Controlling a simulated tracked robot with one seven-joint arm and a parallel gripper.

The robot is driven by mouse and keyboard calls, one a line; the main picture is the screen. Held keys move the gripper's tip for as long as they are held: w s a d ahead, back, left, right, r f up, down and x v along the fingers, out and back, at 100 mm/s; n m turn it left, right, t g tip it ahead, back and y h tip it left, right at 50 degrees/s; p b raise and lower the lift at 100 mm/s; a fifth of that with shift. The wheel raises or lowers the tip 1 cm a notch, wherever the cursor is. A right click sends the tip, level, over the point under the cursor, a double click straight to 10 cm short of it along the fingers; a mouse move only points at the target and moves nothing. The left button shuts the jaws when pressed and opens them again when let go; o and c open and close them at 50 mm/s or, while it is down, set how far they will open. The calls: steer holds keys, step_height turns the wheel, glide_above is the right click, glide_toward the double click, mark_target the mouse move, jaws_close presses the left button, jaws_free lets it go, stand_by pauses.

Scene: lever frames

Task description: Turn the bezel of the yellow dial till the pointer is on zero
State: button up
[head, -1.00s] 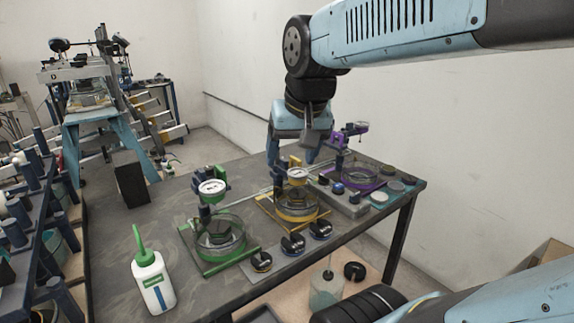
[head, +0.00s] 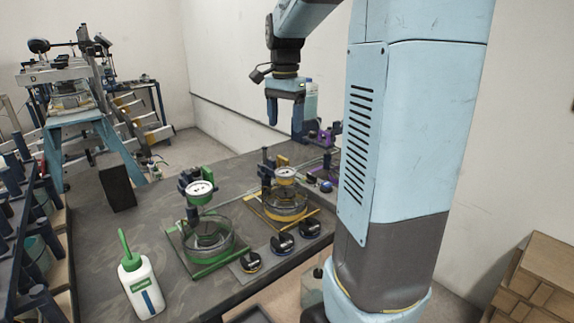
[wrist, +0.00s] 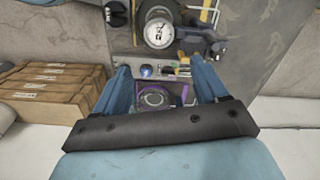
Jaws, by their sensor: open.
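The yellow dial (head: 286,173) has a white face and sits on a post above a round glass dish in a yellow frame (head: 262,213), in the middle of the bench. A white dial face with yellow parts beside it, apparently the same dial (wrist: 159,33), shows at the top of the wrist view. The pointer reading is too small to tell. My gripper (head: 285,122) is open and empty, pointing down, raised above and behind the dial in the head view. In the wrist view my gripper's fingers (wrist: 160,68) are spread, with the purple frame (wrist: 152,98) below between them.
A green dial (head: 200,188) and its frame stand left of the yellow one. A green-capped white bottle (head: 141,287) is at the front left. Several black knobs lie near the front edge. My arm hides the bench's right end. Cardboard boxes (wrist: 55,93) stand beyond the bench.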

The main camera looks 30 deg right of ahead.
mark_target(285, 171)
step_height(285, 171, down, 14)
steer(key=shift+r, duration=0.2)
stand_by(0.4)
steer(key=shift+c, duration=0.3)
